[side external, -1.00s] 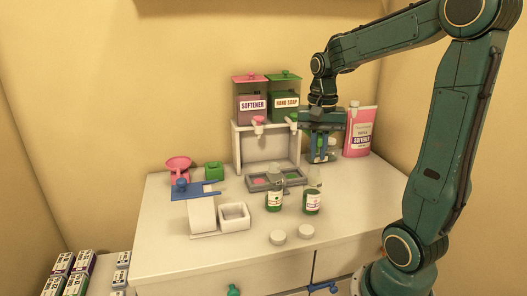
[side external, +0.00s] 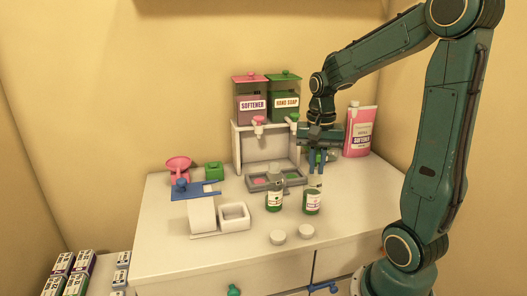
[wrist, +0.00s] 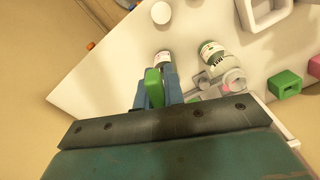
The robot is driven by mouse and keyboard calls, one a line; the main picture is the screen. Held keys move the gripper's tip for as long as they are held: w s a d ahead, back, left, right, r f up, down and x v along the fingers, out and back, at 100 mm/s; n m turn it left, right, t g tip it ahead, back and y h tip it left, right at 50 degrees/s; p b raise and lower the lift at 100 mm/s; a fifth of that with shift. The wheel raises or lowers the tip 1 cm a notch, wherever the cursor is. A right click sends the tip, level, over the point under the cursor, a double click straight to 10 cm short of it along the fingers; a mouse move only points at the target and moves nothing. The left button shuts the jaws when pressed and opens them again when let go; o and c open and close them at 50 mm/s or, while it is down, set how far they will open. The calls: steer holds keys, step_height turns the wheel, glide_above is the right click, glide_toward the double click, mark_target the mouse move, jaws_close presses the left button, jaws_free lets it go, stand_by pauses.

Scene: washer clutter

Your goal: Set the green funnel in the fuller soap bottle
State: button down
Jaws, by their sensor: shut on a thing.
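My gripper (side external: 316,170) is shut on a green piece, taken as the green funnel (wrist: 153,88), which shows between the blue fingers in the wrist view. In the side view the fingers mostly hide it. Two clear soap bottles with white labels and green liquid stand upright side by side: a left bottle (side external: 274,200) and a right bottle (side external: 312,203). My gripper is above the right bottle, close to its top; I cannot tell whether the funnel touches it. Which is fuller is unclear.
A dispenser stand (side external: 236,150) with softener and hand soap tanks is behind, with a grey tray (side external: 258,189) below. A pink funnel (side external: 178,163), green block (side external: 213,171) and white box (side external: 234,217) are left. Two white caps (side external: 277,237) lie in front. A pink softener pack (side external: 360,132) stands right.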

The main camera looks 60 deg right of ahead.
steer(key=shift+f, duration=1.45)
steer(key=shift+f, duration=0.1)
steer(key=c, duration=1.4)
jaws_free()
steer(key=shift+r, duration=0.2)
step_height(320, 180, up, 14)
steer(key=shift+f, duration=0.25)
